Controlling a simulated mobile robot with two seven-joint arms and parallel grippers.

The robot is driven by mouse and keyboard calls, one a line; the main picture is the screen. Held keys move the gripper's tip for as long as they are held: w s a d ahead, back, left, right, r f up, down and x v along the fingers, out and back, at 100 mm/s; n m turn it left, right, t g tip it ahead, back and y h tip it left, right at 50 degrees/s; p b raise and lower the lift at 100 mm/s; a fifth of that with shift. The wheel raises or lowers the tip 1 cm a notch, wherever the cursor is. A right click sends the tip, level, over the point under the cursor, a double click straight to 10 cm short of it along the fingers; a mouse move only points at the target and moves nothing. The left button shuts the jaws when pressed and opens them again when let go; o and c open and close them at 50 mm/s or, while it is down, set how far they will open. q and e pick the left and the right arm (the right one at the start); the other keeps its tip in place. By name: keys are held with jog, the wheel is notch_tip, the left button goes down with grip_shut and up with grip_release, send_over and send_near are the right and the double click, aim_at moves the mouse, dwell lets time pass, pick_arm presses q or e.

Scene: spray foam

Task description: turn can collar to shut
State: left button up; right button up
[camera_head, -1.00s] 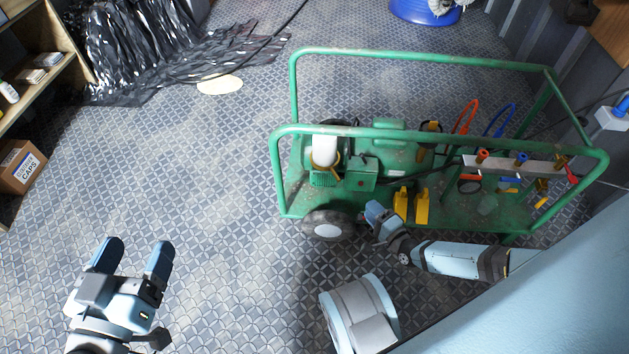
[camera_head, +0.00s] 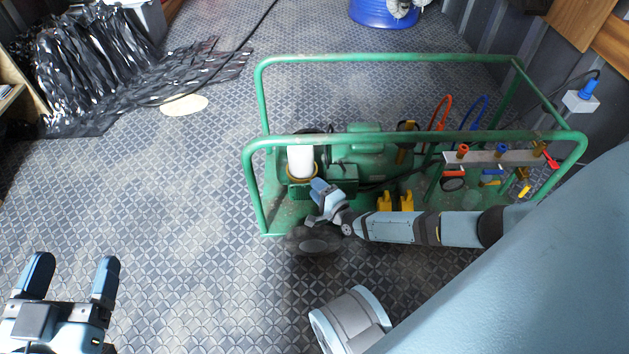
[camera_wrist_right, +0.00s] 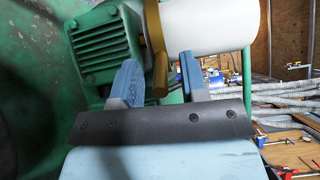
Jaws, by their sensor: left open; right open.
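The white can (camera_head: 301,160) stands in a brass collar (camera_head: 290,175) at the left end of the green cart's machine. In the right wrist view the can (camera_wrist_right: 212,26) lies across the top, and the collar (camera_wrist_right: 155,45) has a tab pointing down. My right gripper (camera_head: 320,190) is in front of the collar. In the wrist view its open fingers (camera_wrist_right: 158,85) are on either side of the collar's tab; I cannot tell whether either touches it. My left gripper (camera_head: 70,275) is open and empty over the floor at the lower left.
The green cart frame (camera_head: 400,138) has rails around the machine, close to my right arm. A valve manifold (camera_head: 500,157) with hoses is at its right.

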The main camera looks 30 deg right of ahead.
jog(key=shift+w+a, duration=0.1)
jog(key=shift+w, duration=0.6)
grip_shut()
